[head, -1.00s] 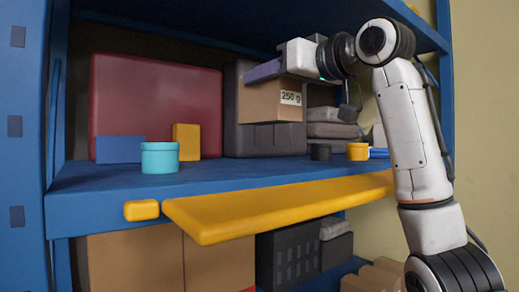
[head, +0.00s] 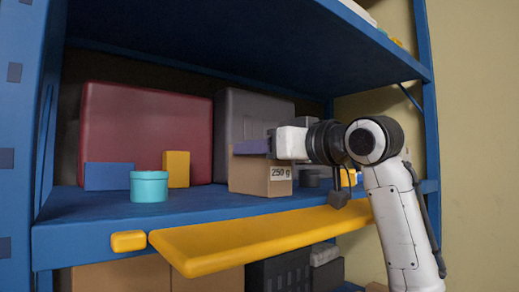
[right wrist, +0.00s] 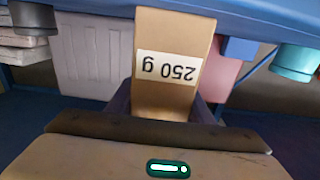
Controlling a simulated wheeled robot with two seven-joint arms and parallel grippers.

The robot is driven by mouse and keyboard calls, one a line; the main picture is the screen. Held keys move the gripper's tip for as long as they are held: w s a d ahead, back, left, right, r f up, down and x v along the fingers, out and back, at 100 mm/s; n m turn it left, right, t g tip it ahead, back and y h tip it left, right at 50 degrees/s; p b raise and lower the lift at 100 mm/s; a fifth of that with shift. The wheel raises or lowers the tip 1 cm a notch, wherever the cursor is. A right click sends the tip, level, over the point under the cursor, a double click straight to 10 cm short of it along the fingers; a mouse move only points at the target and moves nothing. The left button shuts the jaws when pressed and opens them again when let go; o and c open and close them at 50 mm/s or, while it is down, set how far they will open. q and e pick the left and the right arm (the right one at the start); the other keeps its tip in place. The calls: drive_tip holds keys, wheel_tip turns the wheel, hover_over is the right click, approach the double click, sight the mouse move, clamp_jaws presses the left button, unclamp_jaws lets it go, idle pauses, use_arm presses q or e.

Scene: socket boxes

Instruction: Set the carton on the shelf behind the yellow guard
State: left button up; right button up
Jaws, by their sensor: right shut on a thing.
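The carton (head: 262,176) is a brown box with a white "250 g" label. It stands upright behind the yellow guard (head: 260,237) along the shelf's front edge. Its bottom is at or just above the blue shelf (head: 90,213); I cannot tell if it touches. My right gripper (head: 254,147) is shut on the carton's top part, with a purple finger along it. In the right wrist view the carton (right wrist: 173,65) appears upside down between the dark fingers, its bottom end close to the blue shelf surface. My left gripper is not in view.
A turquoise tin (head: 149,187), a yellow block (head: 177,169) and a blue block (head: 108,176) stand left of the carton. A dark red case (head: 145,125) and a grey case (head: 240,108) stand behind. A yellow tin (head: 348,178) is at the right. Another shelf board (head: 250,45) hangs above.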

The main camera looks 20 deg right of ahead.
drive_tip(key=o, duration=1.2)
drive_tip(key=shift+s+r, duration=0.15)
drive_tip(key=b+v, duration=0.2)
drive_tip(key=v, duration=0.9)
drive_tip(key=shift+s+d+b, duration=0.15)
drive_tip(key=shift+s+b, duration=0.25)
